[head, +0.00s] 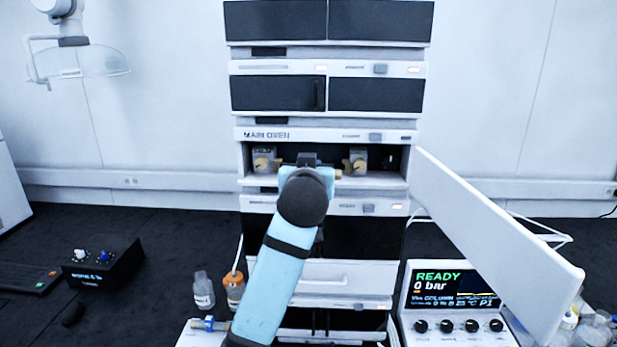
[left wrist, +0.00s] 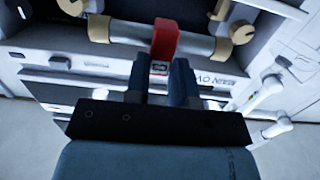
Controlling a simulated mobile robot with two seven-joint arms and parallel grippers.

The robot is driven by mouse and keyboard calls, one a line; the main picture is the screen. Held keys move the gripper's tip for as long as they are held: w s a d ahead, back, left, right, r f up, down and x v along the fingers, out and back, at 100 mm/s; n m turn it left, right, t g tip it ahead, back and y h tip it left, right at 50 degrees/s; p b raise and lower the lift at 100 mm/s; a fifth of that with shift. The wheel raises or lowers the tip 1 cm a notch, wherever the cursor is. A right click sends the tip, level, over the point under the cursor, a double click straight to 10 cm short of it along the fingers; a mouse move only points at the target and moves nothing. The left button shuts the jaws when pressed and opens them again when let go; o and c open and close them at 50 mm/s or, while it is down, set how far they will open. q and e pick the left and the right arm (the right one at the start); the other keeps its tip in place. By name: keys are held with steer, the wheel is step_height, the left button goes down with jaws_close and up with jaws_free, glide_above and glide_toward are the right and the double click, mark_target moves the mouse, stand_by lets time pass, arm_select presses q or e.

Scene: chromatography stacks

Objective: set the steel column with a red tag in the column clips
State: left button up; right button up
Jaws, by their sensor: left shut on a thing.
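The steel column (left wrist: 130,32) is a silver bar with beige end fittings. It lies crosswise at the fingertips of my left gripper (left wrist: 160,72). Its red tag (left wrist: 164,40) shows between the two dark fingers, which are shut on the column. In the head view my left gripper (head: 307,160) is inside the open main oven, mostly hidden by my own wrist. A tan column end (head: 338,173) shows just right of the wrist. I cannot make out the column clips or whether the column touches them. My right gripper is not in view.
Fittings with brass-coloured knobs stand left (head: 264,160) and right (head: 357,160) in the oven (head: 325,134). The oven door (head: 490,240) is swung open to the right, above a controller reading READY, 0 bar (head: 455,300). Bottles (head: 203,290) stand left of the stack.

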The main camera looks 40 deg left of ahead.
arm_select(q)
steer(key=shift+b+x, duration=0.4)
steer(key=shift+x, duration=1.35)
steer(key=shift+r+b+x, duration=0.15)
steer(key=shift+b+x, duration=0.15)
steer(key=shift+x, duration=1.15)
steer(key=shift+r+b+x, duration=0.15)
steer(key=shift+b+x, duration=0.15)
steer(key=shift+x, duration=1.2)
steer(key=shift+f+b, duration=0.3)
steer(key=shift+f, duration=0.5)
steer(key=o, duration=0.9)
steer(key=p+v, duration=0.1)
steer(key=v, duration=0.3)
steer(key=p+v, duration=0.1)
steer(key=v, duration=0.4)
steer(key=p+v, duration=0.1)
steer(key=v, duration=0.4)
steer(key=shift+d+f, duration=0.1)
steer(key=shift+f, duration=0.2)
